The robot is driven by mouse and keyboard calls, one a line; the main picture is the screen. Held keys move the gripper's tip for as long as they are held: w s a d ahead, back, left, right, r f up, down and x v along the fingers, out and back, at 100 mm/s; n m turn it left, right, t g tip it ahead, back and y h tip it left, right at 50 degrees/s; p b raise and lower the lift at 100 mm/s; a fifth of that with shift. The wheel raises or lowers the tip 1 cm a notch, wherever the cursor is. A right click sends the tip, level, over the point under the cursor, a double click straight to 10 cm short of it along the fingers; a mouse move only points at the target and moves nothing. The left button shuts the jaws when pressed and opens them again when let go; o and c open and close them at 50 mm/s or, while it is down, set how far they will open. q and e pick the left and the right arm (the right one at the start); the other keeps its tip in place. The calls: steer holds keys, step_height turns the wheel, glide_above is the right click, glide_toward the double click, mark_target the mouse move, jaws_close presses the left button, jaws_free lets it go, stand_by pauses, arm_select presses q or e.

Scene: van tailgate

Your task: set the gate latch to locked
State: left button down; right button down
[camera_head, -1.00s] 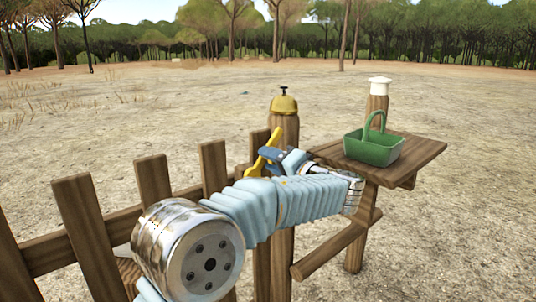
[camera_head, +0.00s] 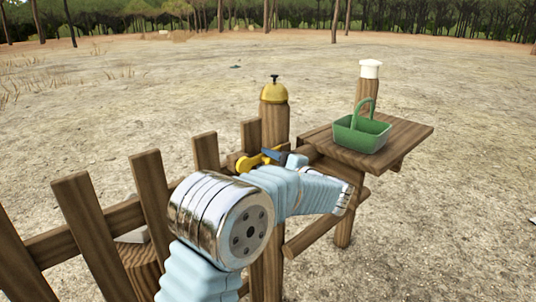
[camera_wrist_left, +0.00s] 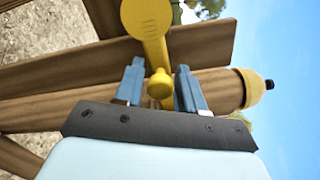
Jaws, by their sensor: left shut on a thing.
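The yellow gate latch (camera_head: 248,163) sits on the gate beside the wooden post with the bell on top. Its lever lies close to horizontal in the head view. My left gripper (camera_head: 274,156) is shut on the latch at its right end and partly hides it. In the left wrist view the latch's round yellow end (camera_wrist_left: 147,18) is at the top, and its small knob lies between the two blue fingers of my left gripper (camera_wrist_left: 160,88). My right gripper is not in view.
A gold bell (camera_head: 274,91) tops the gate post (camera_head: 274,124). A green basket (camera_head: 360,136) stands on a wooden shelf (camera_head: 408,137) to the right, by a white-capped post (camera_head: 369,70). Fence pickets (camera_head: 152,205) run left. Open dry ground lies behind.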

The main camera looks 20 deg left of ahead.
arm_select(q)
steer(key=shift+w+r+m, duration=0.1)
steer(key=shift+r+m, duration=0.1)
steer(key=shift+m, duration=0.2)
steer(key=shift+f, duration=0.15)
steer(key=c, duration=0.9)
jaws_free()
steer(key=shift+f, duration=0.1)
steer(key=shift+c, duration=0.2)
steer(key=shift+d, duration=0.1)
steer(key=b+v, duration=0.1)
steer(key=v, duration=1.2)
steer(key=shift+d, duration=0.35)
